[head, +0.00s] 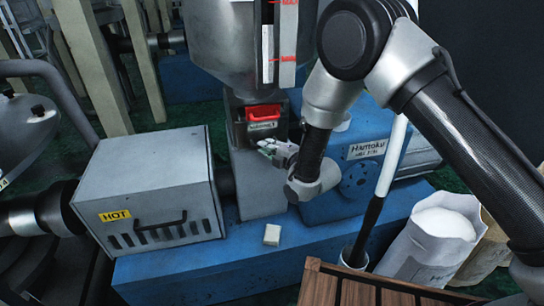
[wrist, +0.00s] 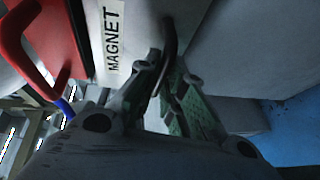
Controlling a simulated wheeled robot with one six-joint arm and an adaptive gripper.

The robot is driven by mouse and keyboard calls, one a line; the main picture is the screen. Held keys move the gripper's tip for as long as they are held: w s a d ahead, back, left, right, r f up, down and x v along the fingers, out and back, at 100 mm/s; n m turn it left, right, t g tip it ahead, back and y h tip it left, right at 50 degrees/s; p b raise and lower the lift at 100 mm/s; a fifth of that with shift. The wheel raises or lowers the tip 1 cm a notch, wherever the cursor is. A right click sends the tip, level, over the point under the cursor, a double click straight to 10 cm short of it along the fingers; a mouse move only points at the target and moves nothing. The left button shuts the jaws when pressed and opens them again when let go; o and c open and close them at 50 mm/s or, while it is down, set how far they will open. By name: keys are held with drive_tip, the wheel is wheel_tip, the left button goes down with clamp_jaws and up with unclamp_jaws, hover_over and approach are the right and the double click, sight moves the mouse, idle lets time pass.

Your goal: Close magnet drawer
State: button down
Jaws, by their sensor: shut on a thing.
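The magnet drawer (wrist: 112,42) shows in the wrist view as a pale grey front with a white MAGNET label. A dark curved handle (wrist: 171,36) stands out from it. My gripper (wrist: 167,72) has its green-grey fingers closed around that handle. In the head view my gripper (head: 274,149) is at the front of the grey column under the hopper, just below a red handle (head: 264,113). My gripper and wrist hide much of the drawer there, and I cannot tell how far it stands out.
A metal hopper (head: 235,45) rises above the column. A grey box marked HOT (head: 155,185) is at left, and a blue Hamoku motor (head: 352,180) is at right. A small pale block (head: 272,235) lies on the blue base (head: 200,270). A white sack (head: 430,240) stands at right.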

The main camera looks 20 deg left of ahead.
drive_tip(key=shift+w+a, duration=0.55)
drive_tip(key=shift+w, duration=0.35)
drive_tip(key=shift+r, duration=0.1)
drive_tip(key=c, duration=1.5)
unclamp_jaws()
drive_tip(key=shift+w, duration=0.1)
drive_tip(key=v, duration=1.2)
